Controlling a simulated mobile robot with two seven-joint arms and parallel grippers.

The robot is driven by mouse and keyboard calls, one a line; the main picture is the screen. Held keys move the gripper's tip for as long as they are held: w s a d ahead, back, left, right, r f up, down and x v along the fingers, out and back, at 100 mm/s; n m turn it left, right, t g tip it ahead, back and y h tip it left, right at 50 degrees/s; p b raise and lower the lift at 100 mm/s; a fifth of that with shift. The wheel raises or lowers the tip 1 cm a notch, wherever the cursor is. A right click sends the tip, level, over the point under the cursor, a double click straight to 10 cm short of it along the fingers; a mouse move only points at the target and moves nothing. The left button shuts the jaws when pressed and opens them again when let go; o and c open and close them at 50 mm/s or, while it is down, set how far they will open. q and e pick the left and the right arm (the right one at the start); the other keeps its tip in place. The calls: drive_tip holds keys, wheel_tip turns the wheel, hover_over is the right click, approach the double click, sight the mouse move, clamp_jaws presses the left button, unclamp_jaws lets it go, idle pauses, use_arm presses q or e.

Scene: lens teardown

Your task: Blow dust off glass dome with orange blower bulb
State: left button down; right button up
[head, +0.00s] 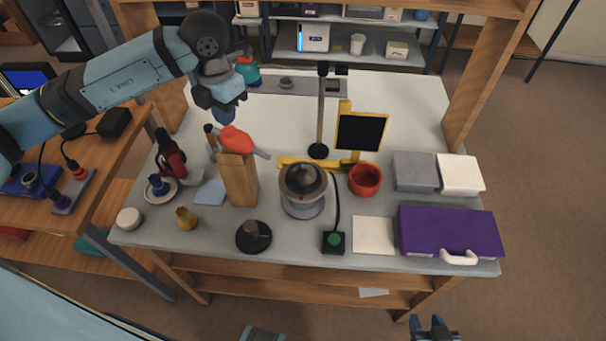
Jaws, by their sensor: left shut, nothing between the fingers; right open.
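The orange blower bulb (235,139) lies on top of an upright wooden block (239,182), its grey nozzle pointing right. The glass dome (303,178) looks dark and sits on a round grey stand (303,208) right of the block. My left gripper (224,117) is shut and empty, just above and behind the bulb; whether it touches the bulb is unclear. My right gripper (436,326) is open and empty at the bottom edge, in front of the bench and far from both things. Dust on the dome is too small to make out.
A lamp stand (320,115) and yellow-framed screen (361,132) stand behind the dome. A red bowl (365,180), a green-button box (334,242) and a black round base (254,237) surround it. A purple case (450,231) is at right. The bench's back is fairly clear.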

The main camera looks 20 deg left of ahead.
use_arm(q)
drive_tip(key=shift+r+p, duration=1.25)
drive_tip(key=shift+r, duration=1.25)
